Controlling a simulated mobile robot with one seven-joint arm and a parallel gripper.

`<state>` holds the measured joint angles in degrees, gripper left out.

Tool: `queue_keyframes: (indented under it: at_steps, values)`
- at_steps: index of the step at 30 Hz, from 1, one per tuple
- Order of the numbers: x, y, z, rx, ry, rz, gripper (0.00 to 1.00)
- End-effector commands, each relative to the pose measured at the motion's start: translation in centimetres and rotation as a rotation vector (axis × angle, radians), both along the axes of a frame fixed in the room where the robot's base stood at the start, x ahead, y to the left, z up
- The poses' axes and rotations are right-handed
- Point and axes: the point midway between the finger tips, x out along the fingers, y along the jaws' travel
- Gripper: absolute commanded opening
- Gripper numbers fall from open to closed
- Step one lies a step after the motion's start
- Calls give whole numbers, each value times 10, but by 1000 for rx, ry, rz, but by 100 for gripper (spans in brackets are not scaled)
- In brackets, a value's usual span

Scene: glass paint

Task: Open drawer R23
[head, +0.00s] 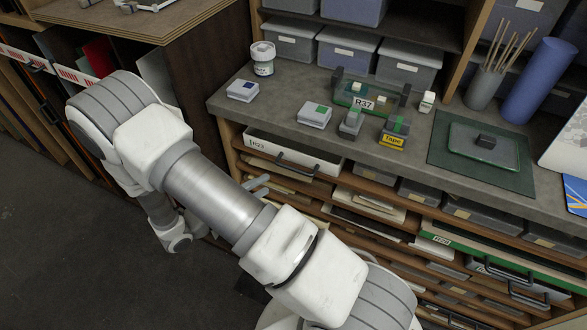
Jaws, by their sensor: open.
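Drawer R23 (325,164) has a white front with its label at the left end, in the top row of the cabinet under the worktop. A dark bar handle (297,166) runs along its front. The drawer looks shut, its front about level with the shelf edge. My gripper (259,184) shows only as small grey finger parts past the edge of my arm, below and left of the handle and apart from it in the picture. The rest of the gripper is hidden behind my arm. Nothing shows between the fingers.
Other drawers and flat shelves lie below and right, including a green-fronted one (490,258). A wooden rack stands left. The floor (70,250) is clear at lower left.

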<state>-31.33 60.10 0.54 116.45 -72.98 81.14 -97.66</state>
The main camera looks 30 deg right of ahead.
Motion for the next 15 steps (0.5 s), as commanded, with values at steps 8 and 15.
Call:
queue_keyframes:
  at_steps: [8,15]
  values:
    - [15,-61,-11,0,1,-6,45]
    - [26,-99,-19,1,0,-4,45]
